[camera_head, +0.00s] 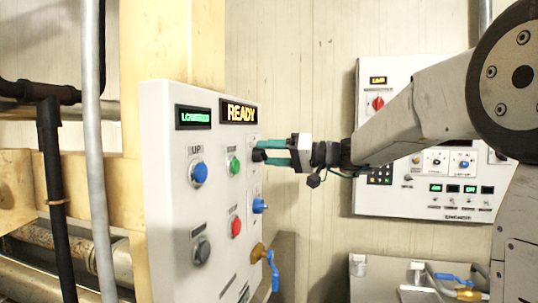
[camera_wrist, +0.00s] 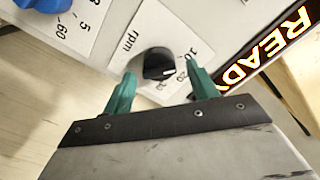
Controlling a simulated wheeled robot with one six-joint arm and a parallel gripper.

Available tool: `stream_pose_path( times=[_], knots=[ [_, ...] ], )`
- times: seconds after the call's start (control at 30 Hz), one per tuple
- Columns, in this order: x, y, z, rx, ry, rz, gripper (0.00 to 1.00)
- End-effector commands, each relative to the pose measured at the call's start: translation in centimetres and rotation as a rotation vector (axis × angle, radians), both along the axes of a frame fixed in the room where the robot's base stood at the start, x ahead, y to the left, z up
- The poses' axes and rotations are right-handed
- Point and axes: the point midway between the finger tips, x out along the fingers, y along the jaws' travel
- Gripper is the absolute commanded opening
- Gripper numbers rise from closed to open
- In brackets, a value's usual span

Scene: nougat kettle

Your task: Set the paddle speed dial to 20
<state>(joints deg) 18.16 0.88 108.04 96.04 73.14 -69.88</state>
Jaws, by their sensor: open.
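The paddle speed dial (camera_wrist: 158,65) is a black round knob on a white plate marked "rpm", with small numbers beside it. A light pointer mark shows at its lower right edge, near the numbers; which number it points to is too small to tell. My gripper (camera_wrist: 161,68) is open, with one green finger on each side of the dial and a gap visible at both sides. In the head view my gripper (camera_head: 268,151) is at the panel's right face, and the dial is largely hidden by the fingers.
The white control panel (camera_head: 165,150) carries an orange "READY" display (camera_head: 239,112), a green display (camera_head: 194,117), blue, green, red and grey buttons, and a blue knob (camera_head: 259,206) below my gripper. A blue-handled valve (camera_head: 272,268) sits lower. A second panel (camera_head: 400,205) is behind.

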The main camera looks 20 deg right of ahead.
Motion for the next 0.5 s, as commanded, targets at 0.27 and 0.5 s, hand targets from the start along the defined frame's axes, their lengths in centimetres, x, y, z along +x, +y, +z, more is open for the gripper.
stream_pose_path(
  times=[0.27, 0.5],
  knots=[
    [0.40, 0.62, -0.03, 0.000, 0.001, 0.001, 0.59],
    [0.38, 0.60, -0.04, 0.000, 0.001, 0.001, 0.17]
  ],
)
